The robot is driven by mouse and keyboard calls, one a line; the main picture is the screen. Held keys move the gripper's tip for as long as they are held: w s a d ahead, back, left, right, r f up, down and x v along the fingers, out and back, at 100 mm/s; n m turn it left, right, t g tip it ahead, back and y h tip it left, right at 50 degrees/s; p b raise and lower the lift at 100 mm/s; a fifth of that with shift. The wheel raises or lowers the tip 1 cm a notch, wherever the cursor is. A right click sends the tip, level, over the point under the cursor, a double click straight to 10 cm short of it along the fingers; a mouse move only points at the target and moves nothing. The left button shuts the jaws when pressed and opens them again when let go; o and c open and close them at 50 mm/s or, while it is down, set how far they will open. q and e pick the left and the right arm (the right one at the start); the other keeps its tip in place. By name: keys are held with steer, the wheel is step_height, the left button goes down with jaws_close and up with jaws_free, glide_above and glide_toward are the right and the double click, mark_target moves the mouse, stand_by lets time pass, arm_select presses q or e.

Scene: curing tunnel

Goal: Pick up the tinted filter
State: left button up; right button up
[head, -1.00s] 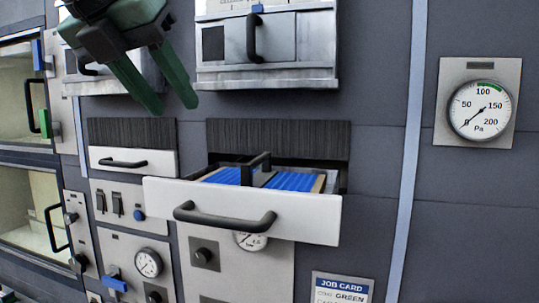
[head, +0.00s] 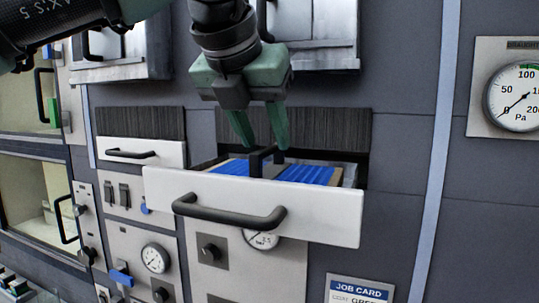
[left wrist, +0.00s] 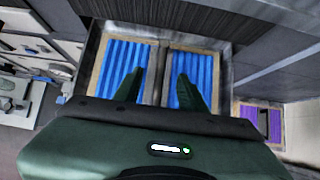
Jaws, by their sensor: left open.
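The tinted filter, a pleated blue panel in a pale frame (head: 308,174), lies in a pulled-out drawer with a white front (head: 250,203). A black upright grip (head: 256,163) stands at its middle. In the left wrist view the filter (left wrist: 205,70) shows as two blue pleated fields with a band between them. My left gripper (head: 259,146) is open and points down over the filter, with its green fingertips to either side of the grip. The left wrist view shows the same open fingers (left wrist: 159,84) over the filter. I cannot tell whether they touch it. My right gripper is not in view.
The drawer's black bar handle (head: 230,214) sticks out in front. A smaller shut drawer (head: 140,152) is at left. A purple pleated panel (left wrist: 262,122) shows at right in the left wrist view. A pressure gauge (head: 516,97) is on the right wall.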

mark_target(266, 149)
arm_select(q)
steer(key=shift+x, duration=0.95)
steer(key=shift+f, duration=0.15)
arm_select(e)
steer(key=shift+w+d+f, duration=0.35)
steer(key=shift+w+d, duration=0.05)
arm_select(q)
steer(key=shift+w, duration=0.1)
jaws_close()
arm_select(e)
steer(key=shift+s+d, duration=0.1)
